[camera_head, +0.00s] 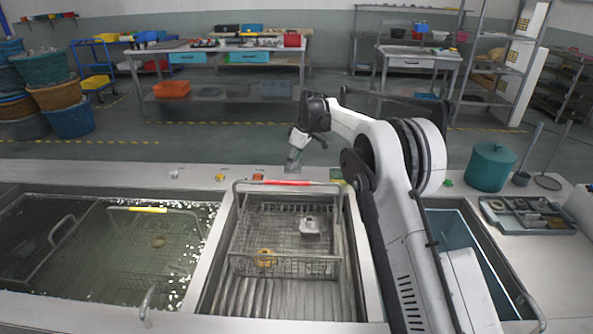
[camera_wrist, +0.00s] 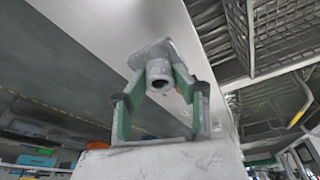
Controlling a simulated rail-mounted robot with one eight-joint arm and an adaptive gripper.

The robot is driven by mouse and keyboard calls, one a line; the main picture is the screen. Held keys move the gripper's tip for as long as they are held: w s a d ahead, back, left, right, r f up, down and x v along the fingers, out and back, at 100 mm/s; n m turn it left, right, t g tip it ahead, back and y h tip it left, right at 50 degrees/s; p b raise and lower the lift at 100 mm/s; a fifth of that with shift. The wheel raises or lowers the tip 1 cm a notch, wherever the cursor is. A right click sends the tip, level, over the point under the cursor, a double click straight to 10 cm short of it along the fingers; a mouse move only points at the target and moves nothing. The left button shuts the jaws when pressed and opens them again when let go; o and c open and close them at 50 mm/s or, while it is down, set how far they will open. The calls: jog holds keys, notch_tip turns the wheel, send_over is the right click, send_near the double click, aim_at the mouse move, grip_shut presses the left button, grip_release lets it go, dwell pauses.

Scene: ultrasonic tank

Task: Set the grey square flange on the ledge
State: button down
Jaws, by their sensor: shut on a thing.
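My gripper (camera_head: 295,154) reaches down over the steel ledge (camera_head: 120,174) behind the tanks. In the wrist view its green fingers (camera_wrist: 158,98) are shut on the grey square flange (camera_wrist: 152,52), a square plate with a round hollow stub. The flange is close to the pale ledge surface (camera_wrist: 95,28); I cannot tell if it touches. In the head view the held flange is small and hard to make out. Another grey square part (camera_head: 310,226) and a brass-coloured part (camera_head: 264,259) lie in the wire basket (camera_head: 285,267).
Small coloured parts lie along the ledge, including a yellow one (camera_head: 220,177) and an orange one (camera_head: 258,176). The red-marked basket handle (camera_head: 286,183) stands near my gripper. A water-filled tank (camera_head: 100,250) is at left. A teal pot (camera_head: 491,167) and parts tray (camera_head: 528,216) are at right.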

aim_at(296, 160)
jog(key=shift+w+d+f, duration=0.25)
jog(key=shift+w+f, duration=0.15)
jog(key=shift+w, duration=0.25)
jog(key=shift+w+d+f, duration=0.2)
jog(key=shift+w+f, duration=0.2)
jog(key=shift+w, duration=0.2)
jog(key=shift+f, duration=2)
jog(key=shift+f, duration=0.2)
jog(key=c, duration=1.4)
grip_release()
jog(key=shift+o, duration=0.2)
jog(key=shift+r, duration=0.15)
jog(key=v, duration=1.2)
jog(key=shift+s+r, duration=0.1)
jog(key=shift+r, duration=0.05)
